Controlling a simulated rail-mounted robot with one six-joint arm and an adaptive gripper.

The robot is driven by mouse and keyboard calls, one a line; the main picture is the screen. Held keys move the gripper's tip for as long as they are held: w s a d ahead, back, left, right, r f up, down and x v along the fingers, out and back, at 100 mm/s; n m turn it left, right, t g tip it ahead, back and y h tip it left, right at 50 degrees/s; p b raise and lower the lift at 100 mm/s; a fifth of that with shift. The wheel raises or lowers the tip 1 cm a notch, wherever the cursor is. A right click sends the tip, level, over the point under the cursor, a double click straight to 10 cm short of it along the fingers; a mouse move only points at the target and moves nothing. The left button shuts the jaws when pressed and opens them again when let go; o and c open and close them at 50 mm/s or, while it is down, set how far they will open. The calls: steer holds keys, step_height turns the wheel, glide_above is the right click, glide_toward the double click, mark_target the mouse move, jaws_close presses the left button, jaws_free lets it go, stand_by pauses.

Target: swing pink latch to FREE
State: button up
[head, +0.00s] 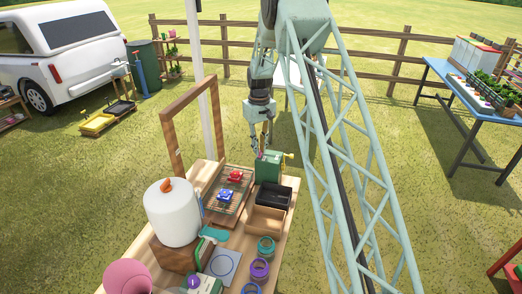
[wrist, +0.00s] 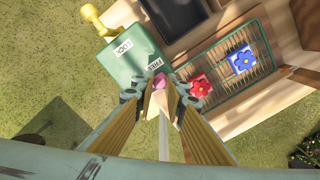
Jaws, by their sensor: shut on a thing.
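The pink latch (wrist: 158,80) shows in the wrist view as a small pink piece at the edge of the green box (wrist: 131,57). My gripper (wrist: 160,94) is shut on the latch, with a fingertip on each side of it. The box face carries a LOCK label (wrist: 123,46) and a FREE label (wrist: 127,62), and the latch is nearer the FREE label. In the head view the green box (head: 268,168) stands at the far end of the table, with my gripper (head: 260,152) at its left side. The fingers hide part of the latch.
A black tray (head: 274,193), a wooden tray (head: 265,220) and a white tank (head: 172,212) stand nearer. A wooden frame (head: 180,130) rises at the left.

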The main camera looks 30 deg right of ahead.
steer(key=shift+w+a, duration=0.1)
stand_by(0.3)
steer(key=o, duration=0.8)
steer(key=shift+o, duration=0.2)
step_height(320, 180, up, 12)
stand_by(0.4)
steer(key=shift+r, duration=0.1)
stand_by(0.5)
